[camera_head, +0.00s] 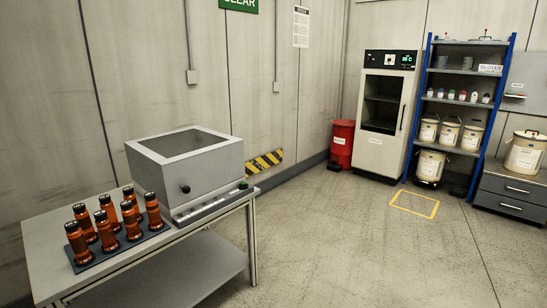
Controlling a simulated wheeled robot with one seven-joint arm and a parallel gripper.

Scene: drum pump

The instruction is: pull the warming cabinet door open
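The warming cabinet (378,154) stands upright against the back wall, right of centre and well away from me. Its body is white, with a black control panel (390,60) and green display on top. Its door (387,101) has a dark window showing shelves inside, and a vertical handle (402,117) on the right edge. The door looks closed. My gripper is not in this view.
The middle floor is clear.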

